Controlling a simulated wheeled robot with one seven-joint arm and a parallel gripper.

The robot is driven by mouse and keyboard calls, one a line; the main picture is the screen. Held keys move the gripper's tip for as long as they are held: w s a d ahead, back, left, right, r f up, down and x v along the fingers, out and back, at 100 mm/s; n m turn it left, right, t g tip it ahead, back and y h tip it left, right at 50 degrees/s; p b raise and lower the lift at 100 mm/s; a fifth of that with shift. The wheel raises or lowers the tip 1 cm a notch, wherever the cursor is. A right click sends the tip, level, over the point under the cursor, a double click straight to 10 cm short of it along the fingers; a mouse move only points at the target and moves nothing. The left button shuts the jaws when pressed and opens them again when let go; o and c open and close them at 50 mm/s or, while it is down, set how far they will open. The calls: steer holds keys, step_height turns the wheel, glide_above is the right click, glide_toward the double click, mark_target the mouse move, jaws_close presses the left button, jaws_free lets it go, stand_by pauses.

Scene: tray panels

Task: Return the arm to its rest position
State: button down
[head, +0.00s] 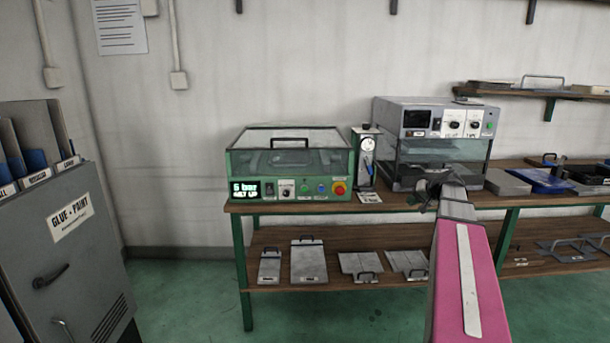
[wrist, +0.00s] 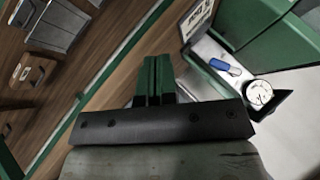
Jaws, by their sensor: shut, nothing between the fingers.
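My arm, with a pink link, reaches up from the lower right of the head view. Its gripper (head: 427,192) is a small dark shape in front of the grey machine, near the bench's front edge. In the wrist view my gripper (wrist: 155,62) shows two green fingers pressed together, with nothing between them. I cannot tell from the head view how far the fingers are from the bench top.
A green box machine (head: 290,165) with a clear lid, a gauge unit (head: 366,160) and a grey machine (head: 436,125) stand on the wooden bench (head: 320,207). Flat plates (head: 307,262) lie on the lower shelf. A grey cabinet (head: 60,240) stands left. Floor between is clear.

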steer(key=s+a+f+n+g+h, duration=0.3)
steer(key=s+a+f+g+h, duration=0.3)
steer(key=s+a+f, duration=1.6)
step_height(320, 180, down, 4)
steer(key=shift+s+a+r+g, duration=0.2)
steer(key=shift+s+g, duration=0.5)
steer(key=shift+s, duration=0.5)
